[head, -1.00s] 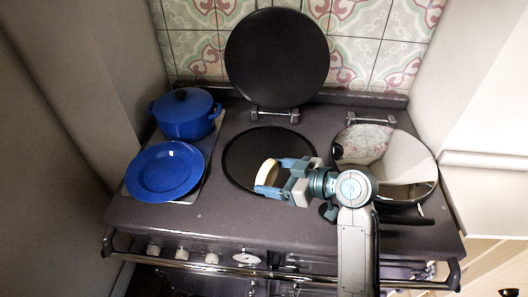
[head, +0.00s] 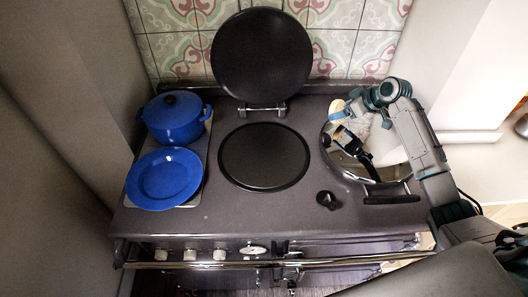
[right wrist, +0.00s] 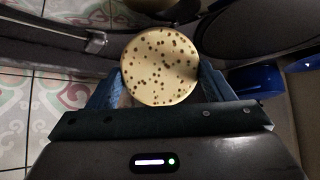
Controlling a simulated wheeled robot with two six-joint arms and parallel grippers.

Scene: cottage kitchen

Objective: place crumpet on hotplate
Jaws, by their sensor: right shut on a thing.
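The crumpet (right wrist: 160,65) is a round, cream disc with brown spots, facing the camera in the right wrist view. My right gripper (right wrist: 158,88) is shut on it, with a blue finger at each side. In the head view the crumpet (head: 337,105) shows as a small pale patch at the gripper, above the back left part of the shiny domed lid. The hotplate (head: 265,157) is a flat, dark, bare disc in the middle of the stove top, left of the gripper and apart from the crumpet. My left gripper is not in view.
A raised round black lid (head: 261,55) stands behind the hotplate. The shiny lid (head: 388,150) is down on the right and mirrors my arm. A blue pot (head: 174,122) and blue plate (head: 166,180) stand at left. A small black object (head: 328,200) lies near the front.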

